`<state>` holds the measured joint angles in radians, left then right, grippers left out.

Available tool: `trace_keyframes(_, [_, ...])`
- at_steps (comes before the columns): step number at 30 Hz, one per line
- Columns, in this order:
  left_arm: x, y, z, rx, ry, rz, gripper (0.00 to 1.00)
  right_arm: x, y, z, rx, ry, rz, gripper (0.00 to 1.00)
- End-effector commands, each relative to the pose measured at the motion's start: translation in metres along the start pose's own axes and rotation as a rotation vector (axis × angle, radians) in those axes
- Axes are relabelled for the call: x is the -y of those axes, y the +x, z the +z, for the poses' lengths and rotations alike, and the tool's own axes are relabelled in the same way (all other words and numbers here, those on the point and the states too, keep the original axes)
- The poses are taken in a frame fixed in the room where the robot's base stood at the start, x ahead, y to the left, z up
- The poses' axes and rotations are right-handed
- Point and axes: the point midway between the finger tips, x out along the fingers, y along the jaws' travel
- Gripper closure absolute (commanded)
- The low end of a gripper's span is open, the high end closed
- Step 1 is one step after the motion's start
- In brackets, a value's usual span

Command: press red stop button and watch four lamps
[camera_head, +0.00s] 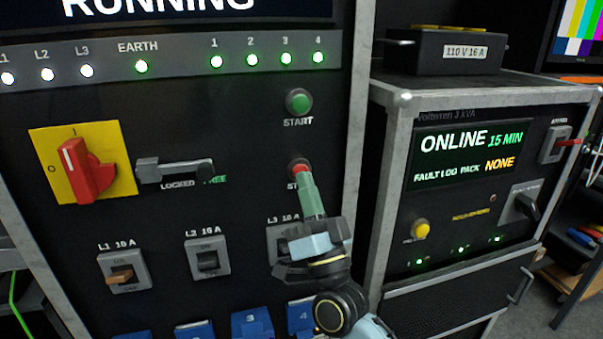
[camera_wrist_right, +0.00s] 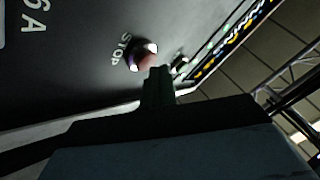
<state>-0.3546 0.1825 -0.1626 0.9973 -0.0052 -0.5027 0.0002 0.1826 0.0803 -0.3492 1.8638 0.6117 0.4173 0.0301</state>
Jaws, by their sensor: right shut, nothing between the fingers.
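The red stop button (camera_head: 299,167) sits on the black panel, its label partly hidden by my right gripper. My right gripper (camera_head: 305,181) is shut and empty, its green fingertips just below and in front of the button; I cannot tell whether they touch. In the right wrist view the round button (camera_wrist_right: 142,56) shows beside the word STOP, close to my fingertips (camera_wrist_right: 159,74). The display (camera_head: 170,5) reads RUNNING. My left gripper is not in view.
A green start button (camera_head: 299,102) sits above the stop button. A red rotary switch (camera_head: 86,170) on a yellow plate and a locking handle (camera_head: 175,171) are to the left. Breaker switches (camera_head: 208,259) line the panel below. A power unit (camera_head: 460,165) reading ONLINE stands right.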

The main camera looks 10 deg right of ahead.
Motion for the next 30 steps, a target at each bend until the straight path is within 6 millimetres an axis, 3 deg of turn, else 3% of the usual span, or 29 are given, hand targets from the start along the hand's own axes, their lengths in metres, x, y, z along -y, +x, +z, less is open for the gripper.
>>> trace_keyframes(30, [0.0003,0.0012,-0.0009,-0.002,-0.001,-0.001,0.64,-0.004,0.0055,0.004,0.0,0.0,0.0,1.0])
